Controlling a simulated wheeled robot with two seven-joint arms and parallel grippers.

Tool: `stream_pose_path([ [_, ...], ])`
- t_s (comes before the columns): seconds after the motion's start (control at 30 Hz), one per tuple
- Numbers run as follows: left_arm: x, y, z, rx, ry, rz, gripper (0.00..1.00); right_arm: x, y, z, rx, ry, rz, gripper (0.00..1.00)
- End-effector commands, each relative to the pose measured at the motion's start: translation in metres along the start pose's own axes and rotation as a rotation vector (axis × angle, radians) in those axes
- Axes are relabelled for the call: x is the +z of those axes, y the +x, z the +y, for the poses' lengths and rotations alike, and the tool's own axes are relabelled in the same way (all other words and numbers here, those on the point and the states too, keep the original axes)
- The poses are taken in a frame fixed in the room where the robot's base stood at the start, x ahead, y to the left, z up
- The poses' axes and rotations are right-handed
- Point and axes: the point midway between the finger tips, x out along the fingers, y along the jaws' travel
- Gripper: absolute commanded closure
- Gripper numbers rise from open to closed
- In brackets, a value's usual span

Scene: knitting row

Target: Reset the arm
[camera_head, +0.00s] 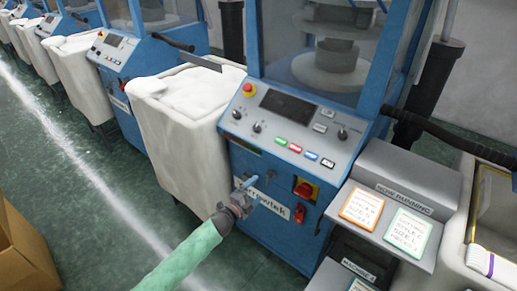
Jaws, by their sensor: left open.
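My left arm, in a pale green sleeve (185,258), reaches up from the bottom of the head view. My left gripper (249,186) is open in front of the blue knitting machine's lower front panel (262,226). It overlaps the white name label (287,209) and hides part of its lettering. I cannot tell whether the fingers touch the panel. No object shows clearly between them. My right gripper is not in view.
A control panel (292,123) with coloured buttons is above the gripper. A red rotary switch (304,189) is to its right. A grey shelf (400,184) holds cards. A white bin (188,110) stands left, and a cardboard box (25,255) sits lower left. Green floor (105,185) lies between.

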Motion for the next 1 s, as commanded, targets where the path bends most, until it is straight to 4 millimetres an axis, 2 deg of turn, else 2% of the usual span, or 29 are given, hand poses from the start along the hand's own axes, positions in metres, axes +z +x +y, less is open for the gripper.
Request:
stream_pose_path([
  [0.17, 0.001, 0.000, 0.000, 0.002, -0.021, -0.004, 0.07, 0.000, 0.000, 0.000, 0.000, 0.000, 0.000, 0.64],
  [0.27, 0.011, 0.000, 0.005, 0.023, -0.056, -0.058, 0.07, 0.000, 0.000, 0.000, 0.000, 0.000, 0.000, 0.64],
  [0.47, 0.047, -0.008, 0.018, 0.098, -0.219, -0.289, 0.07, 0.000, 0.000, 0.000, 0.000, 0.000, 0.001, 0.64],
  [0.67, 0.083, -0.026, 0.004, 0.142, -0.448, -0.563, 0.07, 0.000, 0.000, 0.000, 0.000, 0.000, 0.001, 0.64],
  [0.73, 0.090, -0.033, -0.004, 0.151, -0.536, -0.650, 0.07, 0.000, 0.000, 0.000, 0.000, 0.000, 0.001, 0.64],
  [0.83, 0.092, -0.052, -0.003, 0.180, -0.669, -0.769, 0.07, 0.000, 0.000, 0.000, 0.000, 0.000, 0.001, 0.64],
  [0.97, 0.080, -0.090, 0.015, 0.250, -0.858, -0.921, 0.07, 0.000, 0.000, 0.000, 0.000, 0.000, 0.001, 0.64],
  [1.0, 0.072, -0.105, 0.025, 0.279, -0.920, -0.968, 0.07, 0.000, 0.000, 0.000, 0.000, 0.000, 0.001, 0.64],
])
